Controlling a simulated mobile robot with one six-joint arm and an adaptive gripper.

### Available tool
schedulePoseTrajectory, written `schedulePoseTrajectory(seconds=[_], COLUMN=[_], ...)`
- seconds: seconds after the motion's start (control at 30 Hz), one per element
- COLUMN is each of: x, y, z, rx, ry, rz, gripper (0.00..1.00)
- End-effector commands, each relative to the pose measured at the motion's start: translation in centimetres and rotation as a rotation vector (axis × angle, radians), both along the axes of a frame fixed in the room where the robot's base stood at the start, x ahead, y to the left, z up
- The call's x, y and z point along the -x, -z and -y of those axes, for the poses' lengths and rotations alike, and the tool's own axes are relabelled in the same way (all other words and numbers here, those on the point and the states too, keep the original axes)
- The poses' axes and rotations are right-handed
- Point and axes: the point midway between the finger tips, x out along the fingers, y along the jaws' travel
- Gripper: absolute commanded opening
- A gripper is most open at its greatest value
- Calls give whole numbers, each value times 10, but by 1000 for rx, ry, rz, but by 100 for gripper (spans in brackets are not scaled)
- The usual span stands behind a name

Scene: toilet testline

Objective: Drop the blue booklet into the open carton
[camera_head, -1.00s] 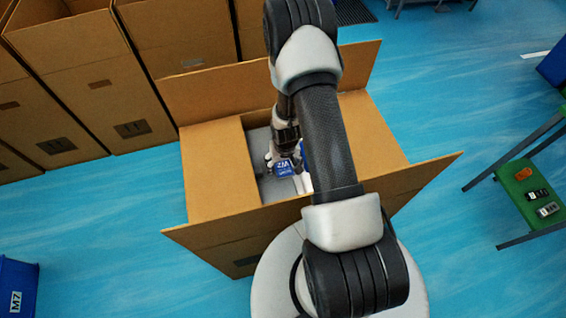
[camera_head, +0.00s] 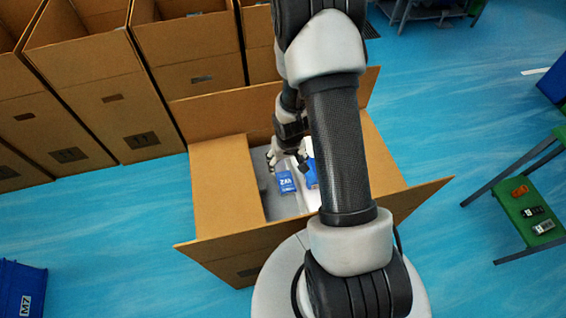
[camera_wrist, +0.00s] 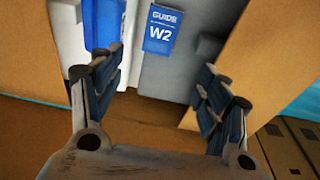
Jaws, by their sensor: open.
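The blue booklet (camera_head: 287,182), marked GUIDE W2, lies inside the open carton (camera_head: 226,188) on a grey surface. In the wrist view the booklet (camera_wrist: 161,33) shows beyond the fingertips, apart from them. My gripper (camera_head: 287,161) is over the carton's opening, just behind the booklet in the head view. In the wrist view my gripper (camera_wrist: 152,78) has its two fingers spread with nothing between them. My arm hides the right part of the carton's inside.
Another blue item (camera_head: 311,174) lies in the carton right of the booklet, partly hidden by my arm. Tall cartons (camera_head: 100,95) line the back left. A blue bin (camera_head: 22,287) is at the lower left, a green table (camera_head: 527,190) at the right.

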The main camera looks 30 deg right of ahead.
Motion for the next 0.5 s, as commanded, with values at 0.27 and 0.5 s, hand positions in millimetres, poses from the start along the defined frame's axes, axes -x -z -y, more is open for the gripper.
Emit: schedulePoseTrajectory(seconds=[0.27, 0.5], x=[-7, 37], y=[-149, -259], z=[-26, -64], rx=[60, 74], ry=[-63, -121], rz=[72, 133], gripper=[70, 70])
